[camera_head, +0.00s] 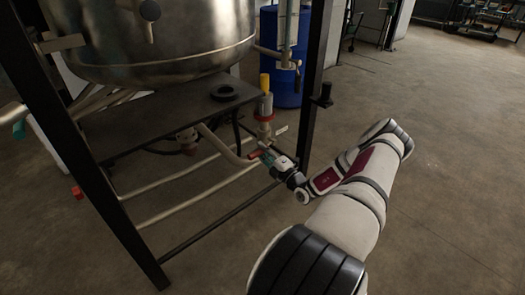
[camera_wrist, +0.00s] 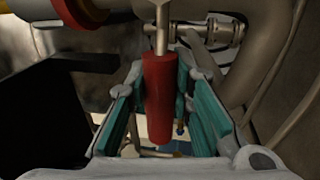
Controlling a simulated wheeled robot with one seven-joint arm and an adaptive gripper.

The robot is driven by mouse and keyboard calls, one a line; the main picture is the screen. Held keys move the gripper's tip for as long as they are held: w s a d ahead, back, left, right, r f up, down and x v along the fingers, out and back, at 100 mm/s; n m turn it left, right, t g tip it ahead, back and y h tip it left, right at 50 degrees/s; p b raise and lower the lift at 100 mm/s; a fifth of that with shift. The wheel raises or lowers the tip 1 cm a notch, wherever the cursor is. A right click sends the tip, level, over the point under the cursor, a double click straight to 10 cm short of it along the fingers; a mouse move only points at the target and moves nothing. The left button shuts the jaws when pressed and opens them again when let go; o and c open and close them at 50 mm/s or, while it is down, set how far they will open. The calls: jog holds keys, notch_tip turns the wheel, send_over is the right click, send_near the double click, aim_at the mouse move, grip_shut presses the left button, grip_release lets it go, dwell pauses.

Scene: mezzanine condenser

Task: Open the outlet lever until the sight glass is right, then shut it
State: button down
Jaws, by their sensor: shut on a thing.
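The outlet lever has a red cylindrical grip on a thin metal stem. Its red grip (camera_wrist: 158,100) stands between my teal finger pads in the wrist view, and a bit of its red end (camera_head: 255,154) shows in the head view below the tank. My gripper (camera_head: 270,159) is shut on this red grip, beside the outlet pipe; it also shows in the wrist view (camera_wrist: 165,95). A vertical clear tube (camera_head: 288,22), which looks like the sight glass, stands right of the steel tank (camera_head: 160,45). Its level is too small to read.
A dark shelf (camera_head: 150,125) and black frame posts (camera_head: 317,75) stand close to my arm. A blue drum (camera_head: 282,75) stands behind.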

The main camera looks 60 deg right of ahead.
jog(key=c, duration=1.4)
grip_release()
jog(key=shift+s, duration=0.1)
jog(key=v, duration=1.2)
